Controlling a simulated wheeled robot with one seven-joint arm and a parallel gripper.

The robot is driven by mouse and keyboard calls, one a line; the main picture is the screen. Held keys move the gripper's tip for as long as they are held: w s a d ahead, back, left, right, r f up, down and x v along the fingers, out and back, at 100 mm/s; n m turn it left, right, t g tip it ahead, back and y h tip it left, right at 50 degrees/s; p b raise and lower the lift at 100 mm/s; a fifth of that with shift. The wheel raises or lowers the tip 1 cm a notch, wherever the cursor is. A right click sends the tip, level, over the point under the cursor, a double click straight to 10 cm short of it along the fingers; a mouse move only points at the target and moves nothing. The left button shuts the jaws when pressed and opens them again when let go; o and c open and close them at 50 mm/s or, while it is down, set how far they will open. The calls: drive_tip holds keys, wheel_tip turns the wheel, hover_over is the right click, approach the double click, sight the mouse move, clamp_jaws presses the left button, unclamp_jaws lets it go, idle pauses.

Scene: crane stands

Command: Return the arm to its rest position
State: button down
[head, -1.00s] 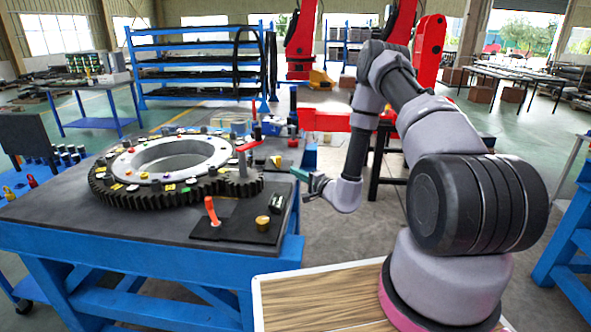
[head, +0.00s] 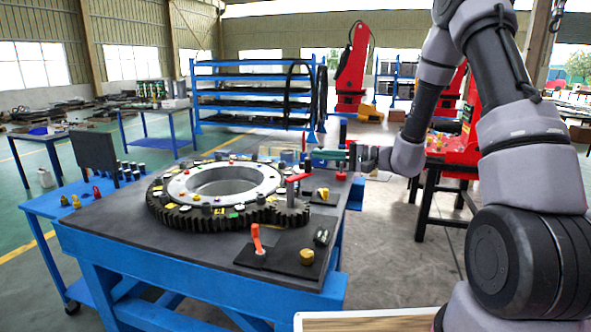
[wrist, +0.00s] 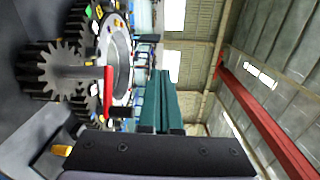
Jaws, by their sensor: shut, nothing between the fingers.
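My gripper (head: 318,158) is at the end of my arm, right of the middle of the head view. Its green fingers point left, over or behind the far right edge of the blue-framed table (head: 130,242). In the wrist view my gripper (wrist: 160,78) shows its two green fingers side by side, shut with nothing between them. My arm is raised and bent, with the elbow out of the top of the head view.
A large toothed ring (head: 170,215) lies on the table, with a small gear and a red handle (head: 298,178) near its right side. An orange-handled piece (head: 257,240) stands near the front. A blue shelf rack (head: 255,92) and red machine (head: 352,70) stand behind.

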drive_tip(key=s+d+r+n+g+h, duration=0.1)
drive_tip(key=s+r+n+g+h, duration=0.15)
drive_tip(key=s+r, duration=0.4)
drive_tip(key=s+d+r+n+g+h, duration=0.1)
drive_tip(key=s+d+r+g+h, duration=0.2)
drive_tip(key=s, duration=0.7)
drive_tip(key=s+d+r+m+t+h, duration=0.3)
drive_tip(key=s+d+r+t+h, duration=0.4)
drive_tip(key=d, duration=0.5)
drive_tip(key=s+r+h, duration=0.1)
drive_tip(key=s+h, duration=0.1)
drive_tip(key=s, duration=0.1)
drive_tip(key=shift+d, duration=0.3)
